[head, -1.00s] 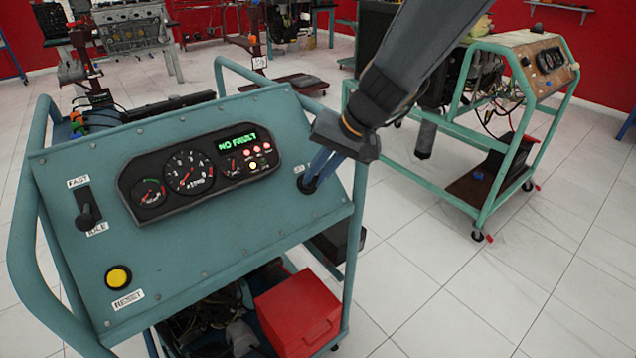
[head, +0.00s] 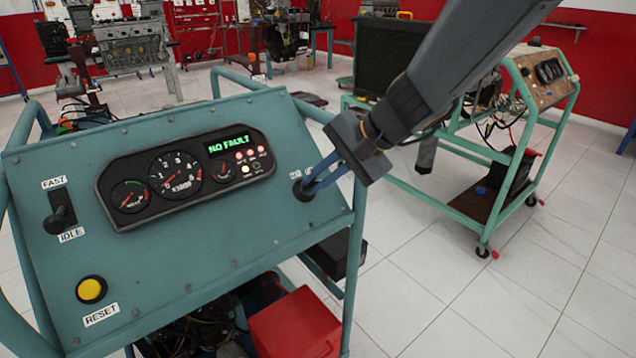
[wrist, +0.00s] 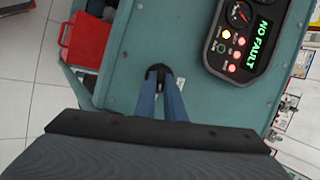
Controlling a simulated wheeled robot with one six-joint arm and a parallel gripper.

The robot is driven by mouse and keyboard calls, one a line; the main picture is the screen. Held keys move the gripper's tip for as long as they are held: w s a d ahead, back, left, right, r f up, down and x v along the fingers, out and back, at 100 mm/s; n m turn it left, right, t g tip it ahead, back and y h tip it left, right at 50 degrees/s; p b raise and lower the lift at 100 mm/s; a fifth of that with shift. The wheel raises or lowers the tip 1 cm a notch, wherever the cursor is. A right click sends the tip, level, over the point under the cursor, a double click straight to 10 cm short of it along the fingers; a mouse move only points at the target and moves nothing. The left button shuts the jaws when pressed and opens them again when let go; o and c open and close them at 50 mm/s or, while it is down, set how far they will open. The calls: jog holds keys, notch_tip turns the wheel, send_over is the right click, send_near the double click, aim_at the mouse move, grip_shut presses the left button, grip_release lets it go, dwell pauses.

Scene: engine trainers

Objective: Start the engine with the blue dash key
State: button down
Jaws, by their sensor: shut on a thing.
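The blue-green dash panel (head: 230,245) fills the left of the head view. Its gauge cluster (head: 185,178) has a green NO FAULT display (head: 229,144), with red lamps and a lit yellow lamp below. The key (wrist: 160,75) sits at the dash's right edge, a small dark shape between my fingertips; its round dark switch (head: 301,190) shows in the head view. My gripper (head: 308,187) has blue fingers shut on the key, also seen in the wrist view (wrist: 161,88). The fingers hide most of the key, so its turn position cannot be told.
A FAST/IDLE lever (head: 62,215) and a yellow RESET button (head: 91,290) are on the panel's left. A red box (head: 295,325) sits low in the frame. A second trainer (head: 545,75) with a tan panel stands behind right. Open tiled floor lies between.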

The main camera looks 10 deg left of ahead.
jog(key=shift+s+f, duration=0.2)
jog(key=shift+f, duration=0.05)
jog(key=c, duration=1.8)
grip_release()
jog(key=shift+c, duration=0.2)
jog(key=shift+r, duration=0.1)
jog(key=shift+w+a, duration=0.1)
jog(key=shift+w, duration=0.1)
jog(key=shift+r, duration=0.1)
jog(key=v, duration=0.8)
jog(key=s+d+f+n+h+p, duration=0.1)
jog(key=s+d+f+h, duration=0.1)
jog(key=s+d, duration=0.3)
jog(key=s+d+f+n+g+h+p, duration=0.1)
jog(key=s+d+f+n+h+p, duration=0.1)
jog(key=d, duration=1)
jog(key=s+d+f+n+h+p, duration=0.1)
jog(key=s+d+f+h, duration=0.3)
jog(key=s+d, duration=0.4)
jog(key=shift+d+f+n+g+p, duration=0.3)
jog(key=shift+d+f+g+p, duration=0.1)
jog(key=shift+d+f+p, duration=0.3)
